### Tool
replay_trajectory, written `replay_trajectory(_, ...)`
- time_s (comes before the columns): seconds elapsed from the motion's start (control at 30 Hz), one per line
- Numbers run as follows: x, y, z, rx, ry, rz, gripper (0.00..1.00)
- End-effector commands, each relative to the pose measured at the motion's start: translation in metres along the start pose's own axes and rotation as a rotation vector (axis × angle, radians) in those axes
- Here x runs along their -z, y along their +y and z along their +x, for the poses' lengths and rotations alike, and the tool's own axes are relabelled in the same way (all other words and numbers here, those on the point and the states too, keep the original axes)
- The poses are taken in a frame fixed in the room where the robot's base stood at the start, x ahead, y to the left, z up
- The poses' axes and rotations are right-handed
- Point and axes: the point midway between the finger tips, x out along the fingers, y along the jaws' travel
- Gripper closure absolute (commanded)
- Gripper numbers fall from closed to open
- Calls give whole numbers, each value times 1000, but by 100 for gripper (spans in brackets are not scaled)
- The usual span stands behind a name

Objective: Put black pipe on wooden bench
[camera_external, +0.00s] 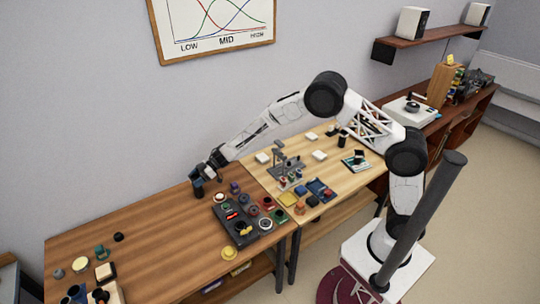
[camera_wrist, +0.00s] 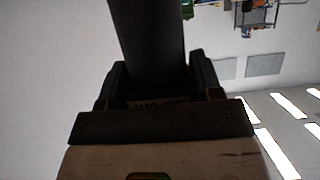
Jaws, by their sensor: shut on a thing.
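My gripper (camera_external: 204,175) is over the back right part of the brown wooden bench (camera_external: 150,240). It is shut on a dark cylinder, the black pipe (camera_external: 198,188), which looks short and roughly upright in the external view. In the wrist view the pipe (camera_wrist: 148,40) rises as a wide dark cylinder between the two fingers of my gripper (camera_wrist: 155,85). I cannot tell whether the pipe's lower end touches the bench top. A lighter wooden bench (camera_external: 335,180) adjoins on the right.
A dark control box (camera_external: 235,226) with several round knobs and discs stands right of the pipe. Small parts crowd the brown bench's front left; its middle is clear. A long dark pole (camera_external: 420,220) stands in front of my base. The wall is close behind the bench.

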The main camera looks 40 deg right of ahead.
Motion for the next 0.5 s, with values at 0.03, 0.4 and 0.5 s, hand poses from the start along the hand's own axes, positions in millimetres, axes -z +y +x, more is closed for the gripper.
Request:
replay_trajectory(0.03,-1,0,0,0,0,0,65)
replay_trajectory(0.4,-3,0,1,0,0,0,15)
replay_trajectory(0.5,-3,0,1,0,0,0,15)
